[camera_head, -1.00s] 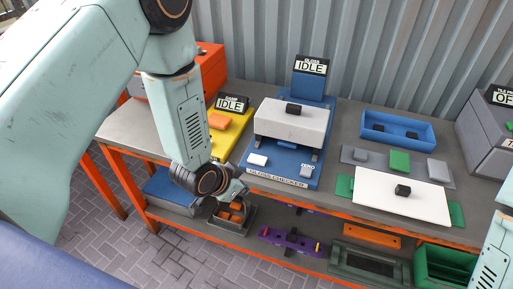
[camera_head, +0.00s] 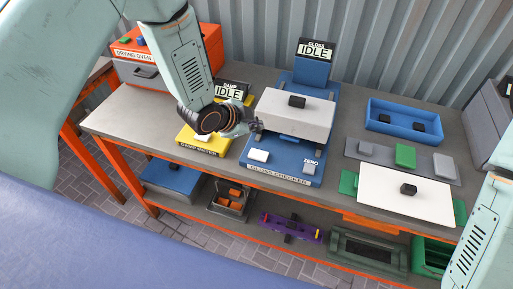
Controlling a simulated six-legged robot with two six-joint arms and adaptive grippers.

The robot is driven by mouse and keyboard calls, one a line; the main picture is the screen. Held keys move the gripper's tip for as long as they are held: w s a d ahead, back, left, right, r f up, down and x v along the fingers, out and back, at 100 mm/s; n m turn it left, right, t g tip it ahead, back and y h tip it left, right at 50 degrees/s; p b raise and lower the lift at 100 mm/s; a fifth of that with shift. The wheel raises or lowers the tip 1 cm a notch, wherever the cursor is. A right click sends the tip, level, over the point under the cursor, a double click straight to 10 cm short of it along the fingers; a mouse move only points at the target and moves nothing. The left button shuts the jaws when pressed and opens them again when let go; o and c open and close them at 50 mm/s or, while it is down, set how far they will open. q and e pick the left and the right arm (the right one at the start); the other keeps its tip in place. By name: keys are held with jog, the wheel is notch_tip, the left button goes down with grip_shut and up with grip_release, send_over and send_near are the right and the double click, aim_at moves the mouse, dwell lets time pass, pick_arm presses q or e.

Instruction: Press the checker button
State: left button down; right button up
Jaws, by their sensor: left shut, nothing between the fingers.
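The blue gloss checker (camera_head: 281,170) stands in the middle of the bench, with a white block (camera_head: 291,118) with a black knob on it. A white button (camera_head: 259,155) is at its front left and a grey button (camera_head: 310,168) marked ZERO at its front right. Its sign (camera_head: 316,51) reads GLOSS IDLE. My left gripper (camera_head: 256,129) is shut and empty, just left of the white block and above and behind the white button; I cannot tell whether it touches the block. My right arm shows at the right edge; its gripper is out of view.
A yellow damp meter (camera_head: 206,143), partly hidden by my left arm, stands to the left. An orange drying oven (camera_head: 140,72) is behind it. To the right are a blue tray (camera_head: 402,119) and a white panel (camera_head: 404,192). Several items lie on the lower shelf.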

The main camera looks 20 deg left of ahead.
pick_arm(q)
jog(key=b, duration=0.4)
send_over(256, 156)
jog(key=shift+m, duration=0.4)
jog(key=f, duration=0.5)
jog(key=shift+d+f, duration=0.1)
jog(key=shift+d, duration=0.2)
jog(key=f+b, duration=0.2)
jog(key=f, duration=0.1)
jog(key=shift+w+a+b, duration=0.1)
jog(key=shift+a+b, duration=0.2)
jog(key=shift+a, duration=0.1)
jog(key=shift+w+f, duration=0.2)
jog(key=shift+f, duration=0.35)
jog(key=shift+s+d+r, duration=0.15)
jog(key=shift+d+r, duration=0.1)
jog(key=shift+s+r, duration=0.1)
jog(key=shift+s, duration=0.1)
jog(key=shift+w+a+f, duration=0.2)
jog(key=shift+w+a, duration=0.05)
jog(key=shift+d, duration=0.2)
jog(key=shift+s+r, duration=0.15)
jog(key=shift+s, duration=0.05)
pick_arm(e)
notch_tip(256, 156, down, 7)
jog(key=shift+s+d, duration=0.15)
jog(key=shift+d, duration=0.05)
